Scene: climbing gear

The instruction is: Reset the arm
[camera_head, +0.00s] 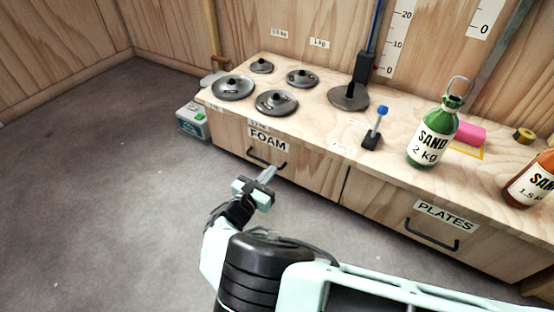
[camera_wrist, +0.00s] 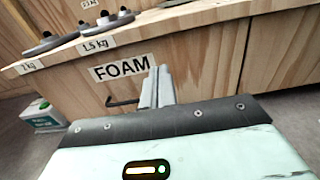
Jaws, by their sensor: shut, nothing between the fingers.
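My arm reaches out from the bottom of the head view. My gripper (camera_head: 268,174) is shut and empty in front of the drawer labelled FOAM (camera_head: 230,138). In the wrist view my gripper's fingers (camera_wrist: 157,82) are together, pointing at the drawer front, just right of the dark handle (camera_wrist: 122,101). The handle (camera_head: 266,160) also shows in the head view, close to the fingertips. I cannot tell whether they touch it. The FOAM drawer looks closed.
The wooden bench (camera_head: 310,115) holds several grey weight plates (camera_head: 277,102), a green SAND bottle (camera_head: 432,138) and an orange bottle (camera_head: 532,180). The PLATES drawer (camera_head: 400,215) is at right. A green-white box (camera_head: 192,121) stands on the floor. Open floor (camera_head: 90,200) lies left.

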